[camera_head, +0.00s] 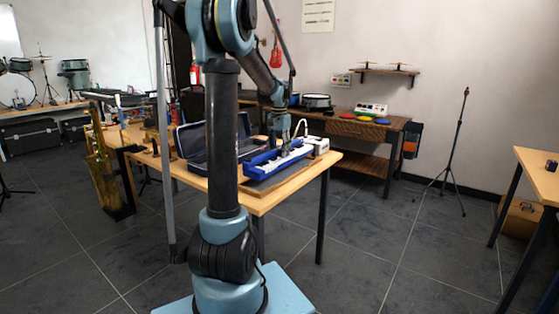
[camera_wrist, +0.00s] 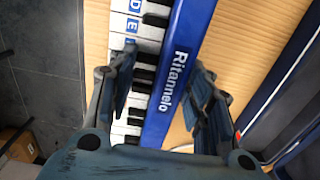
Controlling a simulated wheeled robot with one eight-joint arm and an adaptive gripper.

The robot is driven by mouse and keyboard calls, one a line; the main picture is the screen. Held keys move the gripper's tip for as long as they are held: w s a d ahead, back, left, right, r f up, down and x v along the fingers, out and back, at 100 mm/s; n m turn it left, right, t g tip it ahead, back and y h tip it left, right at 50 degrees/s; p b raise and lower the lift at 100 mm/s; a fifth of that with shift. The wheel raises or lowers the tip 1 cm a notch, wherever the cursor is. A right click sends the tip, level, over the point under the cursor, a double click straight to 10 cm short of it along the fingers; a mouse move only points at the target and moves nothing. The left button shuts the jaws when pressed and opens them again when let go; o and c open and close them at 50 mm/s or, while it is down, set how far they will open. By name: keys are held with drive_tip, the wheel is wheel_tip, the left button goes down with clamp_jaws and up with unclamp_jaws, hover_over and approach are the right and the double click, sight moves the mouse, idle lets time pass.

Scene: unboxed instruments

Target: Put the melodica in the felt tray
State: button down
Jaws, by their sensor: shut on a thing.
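The melodica (camera_head: 278,160) is long and blue with white and black keys. In the wrist view the melodica (camera_wrist: 177,70) runs lengthwise between my fingers, with lettering on its blue side. My gripper (camera_head: 282,143) is shut on it, one finger over the key side and one beside the blue side, also in the wrist view (camera_wrist: 165,80). In the head view it is over the front right of the wooden table.
An open dark case (camera_head: 198,158) with a blue lining is left of the melodica, partly behind my arm. The wooden table (camera_head: 262,205) ends close in front.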

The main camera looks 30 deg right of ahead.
sight(279, 158)
drive_tip(key=shift+f, duration=2)
drive_tip(key=c, duration=0.8)
unclamp_jaws()
drive_tip(key=shift+f, duration=0.1)
